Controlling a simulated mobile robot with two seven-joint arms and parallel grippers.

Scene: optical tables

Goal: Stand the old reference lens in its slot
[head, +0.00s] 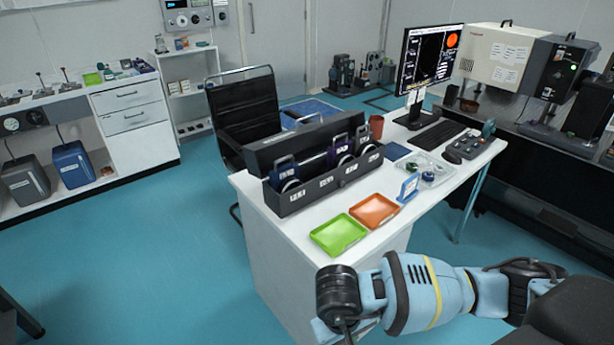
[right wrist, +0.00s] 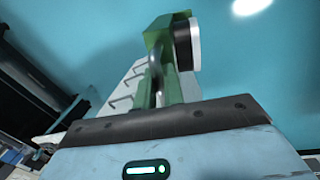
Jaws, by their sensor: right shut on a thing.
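A green-mounted piece (right wrist: 186,84) with a black-and-white round part (right wrist: 187,45) shows in the right wrist view. It appears to be the lens, seen edge-on. My right gripper (right wrist: 158,82) is shut on it; the fingers are partly hidden. In the head view my right arm reaches in from the right, in front of the desk; its fingers and the lens are out of sight there. A black open case (head: 325,188) on the desk holds upright dark-mounted lenses (head: 286,173) at its left and right, with a gap between. My left gripper is not in view.
On the white desk (head: 415,207) a green tray (head: 338,235) and an orange tray (head: 374,210) lie in front of the case. A blue-framed card (head: 409,188), a clear tray (head: 430,172), keyboard (head: 437,135) and monitor (head: 428,65) stand further right. Floor left of the desk is clear.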

